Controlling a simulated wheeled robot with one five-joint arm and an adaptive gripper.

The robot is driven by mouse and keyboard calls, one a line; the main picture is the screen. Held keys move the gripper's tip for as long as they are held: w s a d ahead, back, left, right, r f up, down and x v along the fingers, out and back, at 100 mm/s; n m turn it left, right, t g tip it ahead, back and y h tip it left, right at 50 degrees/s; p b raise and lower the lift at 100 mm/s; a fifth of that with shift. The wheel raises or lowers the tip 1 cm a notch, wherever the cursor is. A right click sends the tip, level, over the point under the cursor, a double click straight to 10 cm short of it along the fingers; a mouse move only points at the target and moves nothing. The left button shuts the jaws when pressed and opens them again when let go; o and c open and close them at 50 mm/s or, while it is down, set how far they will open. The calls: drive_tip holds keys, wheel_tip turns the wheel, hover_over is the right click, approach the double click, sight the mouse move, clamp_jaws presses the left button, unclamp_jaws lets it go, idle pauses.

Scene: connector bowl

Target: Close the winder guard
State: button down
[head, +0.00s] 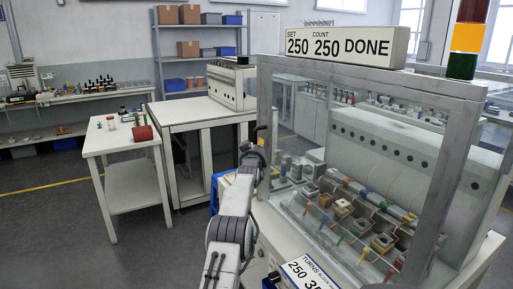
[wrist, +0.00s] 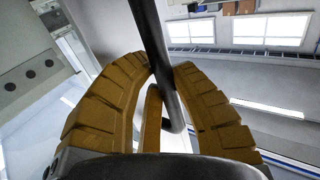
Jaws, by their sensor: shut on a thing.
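The winder guard (head: 370,82), a clear panel in a grey frame, stands upright in front of the winder (head: 385,150) in the head view. I cannot tell whether a gap remains at its edges. My gripper (head: 252,158) is at the guard's left post. In the wrist view, the yellow fingers of my gripper (wrist: 165,78) are shut on a dark bar-shaped handle (wrist: 151,35), which passes between them and bends at its lower end. The fingers hide part of the handle.
A sign (head: 343,46) reading "SET 250 COUNT 250 DONE" tops the winder, beside a signal tower (head: 464,38). Coloured wire parts and bobbins lie behind the panel. A white side table (head: 122,140) and a bench (head: 190,112) stand left. Grey floor is clear at far left.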

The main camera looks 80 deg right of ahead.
drive_tip(key=shift+s+f, duration=0.35)
drive_tip(key=shift+f, duration=0.05)
drive_tip(key=c, duration=1.6)
unclamp_jaws()
drive_tip(key=o, duration=0.3)
drive_tip(key=shift+s+a+r, duration=0.1)
drive_tip(key=shift+s+r, duration=0.05)
drive_tip(key=shift+o, duration=1.4)
drive_tip(key=shift+r, duration=0.2)
drive_tip(key=shift+w, duration=0.2)
drive_tip(key=shift+a, duration=0.1)
drive_tip(key=a, duration=1.1)
drive_tip(key=shift+s+a, duration=0.35)
drive_tip(key=shift+a, duration=0.05)
